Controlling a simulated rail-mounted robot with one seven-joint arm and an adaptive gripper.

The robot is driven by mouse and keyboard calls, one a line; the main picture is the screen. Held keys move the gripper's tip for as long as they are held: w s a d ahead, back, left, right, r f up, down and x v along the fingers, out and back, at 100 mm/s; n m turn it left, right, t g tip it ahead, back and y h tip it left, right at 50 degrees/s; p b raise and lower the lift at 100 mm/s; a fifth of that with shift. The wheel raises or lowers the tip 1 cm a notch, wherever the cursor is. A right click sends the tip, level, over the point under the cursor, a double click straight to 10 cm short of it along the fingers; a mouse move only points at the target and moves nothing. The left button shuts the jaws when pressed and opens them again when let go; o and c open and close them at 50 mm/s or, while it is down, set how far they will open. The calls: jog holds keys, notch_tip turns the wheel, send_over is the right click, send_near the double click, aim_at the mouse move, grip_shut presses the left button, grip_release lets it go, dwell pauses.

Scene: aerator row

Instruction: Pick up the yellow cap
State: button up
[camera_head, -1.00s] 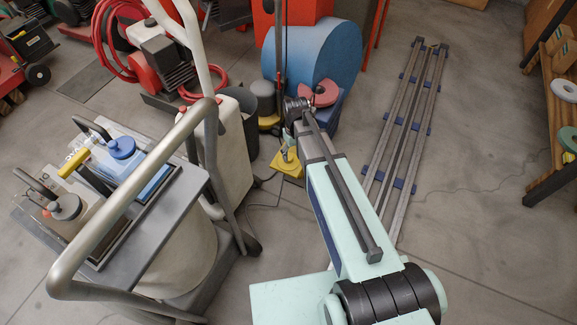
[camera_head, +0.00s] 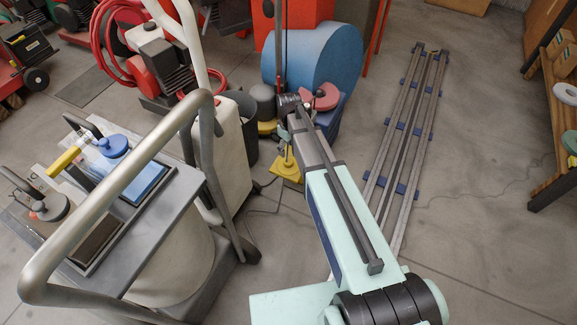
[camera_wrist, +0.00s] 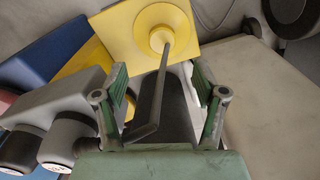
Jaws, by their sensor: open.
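A yellow square piece with a raised round middle stands low near the floor in the head view (camera_head: 286,168); it looks like the yellow cap. In the wrist view the yellow cap (camera_wrist: 185,22) is at the top, just beyond the fingertips. A thin grey rod runs from its round middle down between the fingers. My gripper (camera_wrist: 160,76) is open, with green fingers on either side of the rod. I cannot tell whether either finger touches it. In the head view my gripper (camera_head: 284,136) is small, above the cap and partly hidden by my arm.
A beige tank (camera_head: 228,150) and a grey cart (camera_head: 165,215) stand left of the cap. A blue drum (camera_head: 315,55) is behind it. Long metal rails (camera_head: 405,140) lie to the right, with bare floor beyond. A blue box (camera_wrist: 45,55) is close in the wrist view.

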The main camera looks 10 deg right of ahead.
aim_at(288, 160)
jog(key=shift+a+f+b, duration=0.2)
jog(key=shift+f+b, duration=0.65)
jog(key=shift+f, duration=3.25)
jog(key=c, duration=1.2)
